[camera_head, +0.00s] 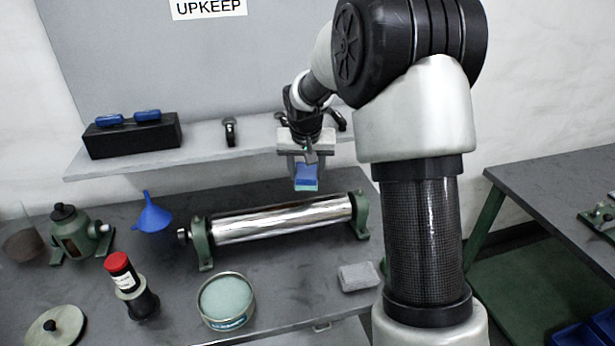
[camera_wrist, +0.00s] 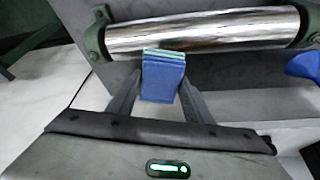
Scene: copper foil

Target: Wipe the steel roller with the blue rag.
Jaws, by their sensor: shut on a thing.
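The blue rag (camera_head: 306,178) is a small block-like folded piece with paler teal layers at its lower end. My gripper (camera_head: 305,165) is shut on it and points down above the bench, in front of the wall shelf. In the wrist view the rag (camera_wrist: 162,80) sits between the two fingers (camera_wrist: 160,98). The shiny steel roller (camera_head: 275,219) lies horizontally between two green end brackets. In the head view the rag hangs just above and behind the roller's right half, with a small gap. In the wrist view the roller (camera_wrist: 205,30) spans the top, and the rag's end overlaps its edge.
A red-capped bottle (camera_head: 121,273), a round tin (camera_head: 227,301) and a grey folded cloth (camera_head: 358,277) are in front. The shelf (camera_head: 205,150) behind bears a black block (camera_head: 132,137) with blue pieces.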

